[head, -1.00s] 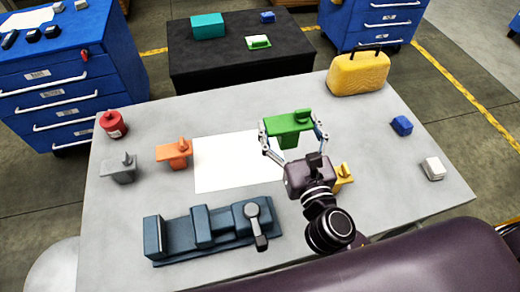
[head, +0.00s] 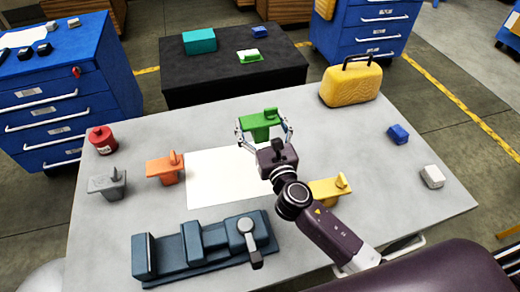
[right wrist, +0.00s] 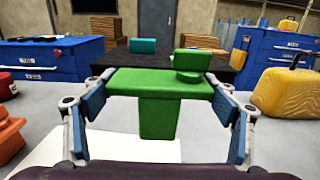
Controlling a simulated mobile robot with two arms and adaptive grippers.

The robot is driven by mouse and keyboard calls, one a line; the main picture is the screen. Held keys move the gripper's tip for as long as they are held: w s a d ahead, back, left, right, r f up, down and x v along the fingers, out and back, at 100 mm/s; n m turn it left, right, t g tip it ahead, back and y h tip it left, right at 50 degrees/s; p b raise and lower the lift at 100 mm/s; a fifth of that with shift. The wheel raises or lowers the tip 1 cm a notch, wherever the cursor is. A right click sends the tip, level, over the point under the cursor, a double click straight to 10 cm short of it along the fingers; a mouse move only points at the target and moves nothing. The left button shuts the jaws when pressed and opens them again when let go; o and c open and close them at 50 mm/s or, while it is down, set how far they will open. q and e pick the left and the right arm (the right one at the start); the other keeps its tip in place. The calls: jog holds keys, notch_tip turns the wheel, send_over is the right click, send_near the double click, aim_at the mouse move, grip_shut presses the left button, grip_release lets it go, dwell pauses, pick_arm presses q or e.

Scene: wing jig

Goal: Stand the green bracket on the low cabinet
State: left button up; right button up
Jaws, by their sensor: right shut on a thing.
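The green bracket (head: 262,121) is a flat plate with a small block on top and a leg pointing down. My right gripper (head: 262,128) is shut on it, one finger on each side of the plate. In the right wrist view the bracket (right wrist: 158,115) is upright, its leg hanging between the fingers. It is over the far part of the grey table, short of the low cabinet. The low cabinet (head: 205,88) has a black top and stands beyond the table. My left gripper is not in view.
On the cabinet top are a teal box (head: 199,42), a small blue block (head: 263,32) and a green-and-white item (head: 250,57). The front left of its top is clear. A yellow case (head: 350,86) stands at the table's back right. Orange (head: 165,169) and yellow (head: 327,190) brackets stand on the table.

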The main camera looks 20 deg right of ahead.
aim_at(263, 142)
notch_tip(263, 142, down, 6)
jog(key=shift+r+b, duration=0.25)
jog(key=shift+b, duration=0.7)
jog(key=shift+f+b, duration=1.1)
jog(key=shift+f, duration=0.95)
jog(key=o, duration=1)
jog(key=shift+f, duration=0.2)
jog(key=shift+c, duration=0.2)
jog(key=o, duration=0.5)
